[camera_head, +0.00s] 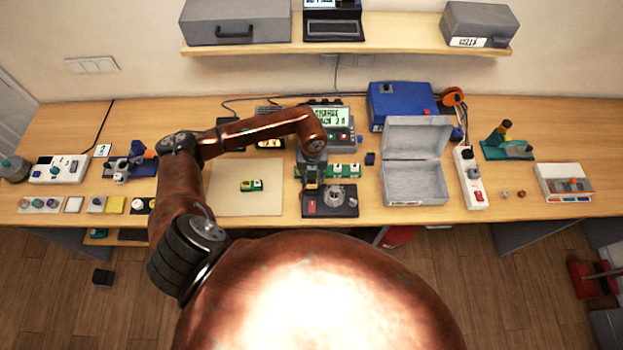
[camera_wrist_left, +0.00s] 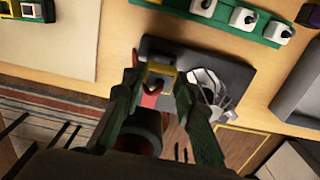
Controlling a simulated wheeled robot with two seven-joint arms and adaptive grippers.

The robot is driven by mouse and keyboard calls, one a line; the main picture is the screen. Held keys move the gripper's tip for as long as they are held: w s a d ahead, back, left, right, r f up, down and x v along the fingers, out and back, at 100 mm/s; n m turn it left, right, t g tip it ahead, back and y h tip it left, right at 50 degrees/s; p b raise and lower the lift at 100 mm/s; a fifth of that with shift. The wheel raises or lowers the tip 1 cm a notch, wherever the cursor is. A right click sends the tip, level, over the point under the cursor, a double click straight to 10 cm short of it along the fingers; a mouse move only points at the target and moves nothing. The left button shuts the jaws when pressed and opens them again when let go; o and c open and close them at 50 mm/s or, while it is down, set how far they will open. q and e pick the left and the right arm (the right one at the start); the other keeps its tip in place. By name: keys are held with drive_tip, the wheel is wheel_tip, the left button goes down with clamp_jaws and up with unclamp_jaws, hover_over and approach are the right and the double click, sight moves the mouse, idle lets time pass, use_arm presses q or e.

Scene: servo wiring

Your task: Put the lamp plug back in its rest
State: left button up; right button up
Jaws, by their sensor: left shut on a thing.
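My left gripper (camera_head: 314,186) reaches down over the left part of a dark base (camera_head: 346,208), which carries a red switch (camera_head: 312,207) and a grey metal piece (camera_head: 335,194). My right gripper is not in view.
A green strip with white blocks (camera_head: 343,170) lies just behind the base. A tan mat (camera_head: 232,203) with a small green block (camera_head: 251,185) is to the left. An open grey case (camera_head: 416,190) and a white power strip (camera_head: 471,187) stand to the right.

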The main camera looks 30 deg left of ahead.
sight(312, 181)
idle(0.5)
use_arm(q)
drive_tip(key=shift+b, duration=0.4)
idle(0.8)
drive_tip(key=shift+f+b, duration=0.5)
drive_tip(key=shift+f, duration=0.2)
drive_tip(key=shift+f+b, duration=0.55)
drive_tip(key=shift+f, duration=0.15)
drive_tip(key=o, duration=1.2)
wheel_tip(312, 181, up, 11)
drive_tip(key=shift+r, duration=0.6)
